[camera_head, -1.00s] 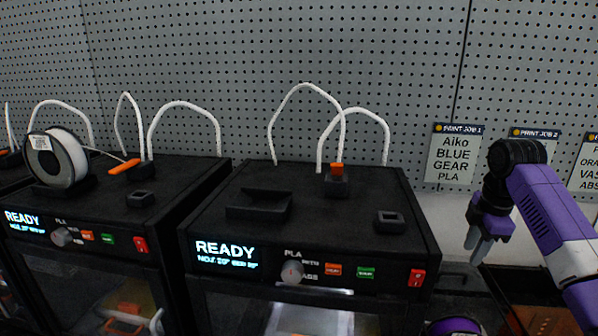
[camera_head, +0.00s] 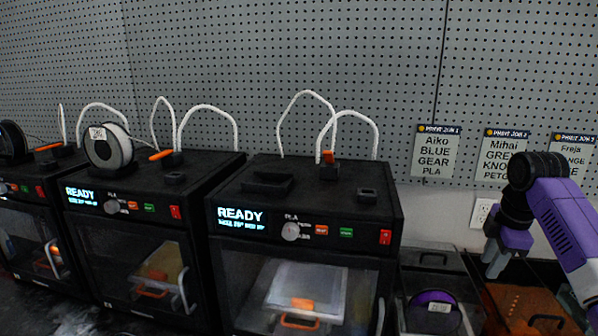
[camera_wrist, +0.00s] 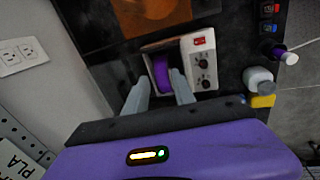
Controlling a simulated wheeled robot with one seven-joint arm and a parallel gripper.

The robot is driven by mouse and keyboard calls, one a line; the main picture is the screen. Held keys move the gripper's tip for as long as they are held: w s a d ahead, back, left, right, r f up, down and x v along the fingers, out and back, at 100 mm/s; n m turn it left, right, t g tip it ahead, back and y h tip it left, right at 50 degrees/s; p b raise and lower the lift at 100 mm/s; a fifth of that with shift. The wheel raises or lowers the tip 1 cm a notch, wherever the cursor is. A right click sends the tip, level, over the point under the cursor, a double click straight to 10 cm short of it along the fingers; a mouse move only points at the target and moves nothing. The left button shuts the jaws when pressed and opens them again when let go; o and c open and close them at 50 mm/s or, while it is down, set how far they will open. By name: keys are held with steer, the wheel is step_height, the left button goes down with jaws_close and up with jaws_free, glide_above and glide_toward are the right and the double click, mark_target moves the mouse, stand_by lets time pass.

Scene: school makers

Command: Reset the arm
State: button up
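My purple and black arm reaches in from the right edge of the head view. My gripper (camera_head: 493,262) hangs pointing down, above the dark boxes right of the nearest printer. In the wrist view my gripper (camera_wrist: 160,88) shows two pale grey fingers, spread apart with nothing held between them. Beyond the fingers, a purple roll (camera_wrist: 162,74) sits in the slot of a white device (camera_wrist: 200,60) with a red display and knobs.
Black printers (camera_head: 330,195) reading READY line the wall, with a white spool (camera_head: 108,152) on one. A purple spool (camera_head: 433,302) lies in a dark box. An orange-topped box (camera_head: 525,308) is below my arm. Job cards (camera_head: 436,152) hang on the pegboard. Bottles (camera_wrist: 258,80) stand right in the wrist view.

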steer(key=w+a+r+m+t, duration=0.3)
steer(key=w+r+m+t, duration=0.2)
steer(key=w+t, duration=0.45)
steer(key=s+a+f+m+t, duration=0.2)
steer(key=s+a+f+m, duration=0.15)
steer(key=a, duration=0.35)
steer(key=s+a+f+m+t, duration=0.2)
steer(key=a+f+m+t, duration=0.15)
steer(key=a, duration=0.25)
steer(key=s+a+f+g, duration=0.1)
steer(key=s+a+f, duration=0.2)
steer(key=s, duration=1.5)
steer(key=s+a+f+m, duration=0.1)
steer(key=s+a, duration=0.3)
steer(key=s, duration=1.3)
steer(key=s+a+f+m+g, duration=0.1)
steer(key=s+a+f, duration=0.3)
steer(key=s, duration=1.4)
steer(key=shift+s+a+f+g+y, duration=0.3)
steer(key=shift+s+y, duration=0.05)
steer(key=shift+y, duration=0.05)
